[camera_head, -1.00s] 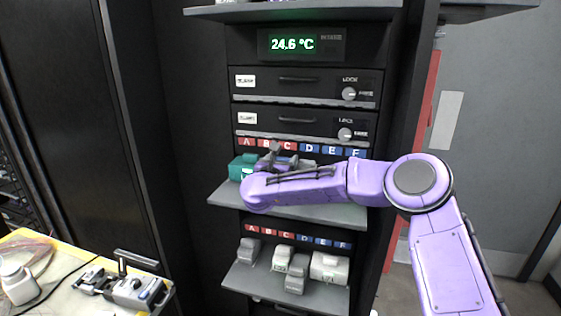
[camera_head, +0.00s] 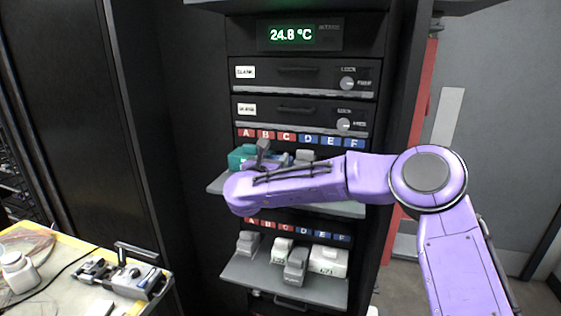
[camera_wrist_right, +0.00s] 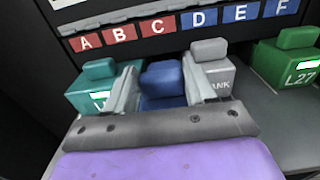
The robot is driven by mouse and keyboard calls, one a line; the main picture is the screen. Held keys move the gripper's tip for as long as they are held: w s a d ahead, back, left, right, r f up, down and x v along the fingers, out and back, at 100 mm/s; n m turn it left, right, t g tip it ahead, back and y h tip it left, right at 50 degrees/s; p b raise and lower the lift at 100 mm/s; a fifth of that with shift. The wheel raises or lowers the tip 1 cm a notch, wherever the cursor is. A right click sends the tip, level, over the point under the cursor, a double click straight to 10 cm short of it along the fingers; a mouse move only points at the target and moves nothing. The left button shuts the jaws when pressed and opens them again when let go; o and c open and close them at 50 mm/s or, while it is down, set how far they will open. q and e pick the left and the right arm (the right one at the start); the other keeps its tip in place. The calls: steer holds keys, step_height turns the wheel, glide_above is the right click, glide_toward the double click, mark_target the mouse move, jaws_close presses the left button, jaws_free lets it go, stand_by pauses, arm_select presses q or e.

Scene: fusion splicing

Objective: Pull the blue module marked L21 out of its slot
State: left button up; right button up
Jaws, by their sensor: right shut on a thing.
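The blue module (camera_wrist_right: 162,84) stands on the upper lettered shelf in the right wrist view, between a teal module (camera_wrist_right: 96,82) and a grey-white module (camera_wrist_right: 212,72). Its front label is hidden, so the marking L21 cannot be read. My right gripper (camera_wrist_right: 160,70) is shut on the blue module, with one finger on each side of it. I cannot tell how far the module is out of its slot. In the head view my right wrist and forearm cover most of the gripper and the module. My left gripper is not in view.
A green module marked L27 (camera_wrist_right: 295,77) stands at the shelf's right end. The lower shelf (camera_head: 262,284) holds several grey and white modules. Two drawers with knobs (camera_head: 347,83) lie above. A table with a device (camera_head: 125,276) is at lower left.

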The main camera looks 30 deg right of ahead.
steer(key=shift+s+a, duration=0.35)
steer(key=shift+a, duration=0.05)
steer(key=o, duration=1.3)
steer(key=shift+w+f, duration=0.1)
steer(key=b+v, duration=0.4)
steer(key=v, duration=0.6)
steer(key=shift+s+a, duration=0.2)
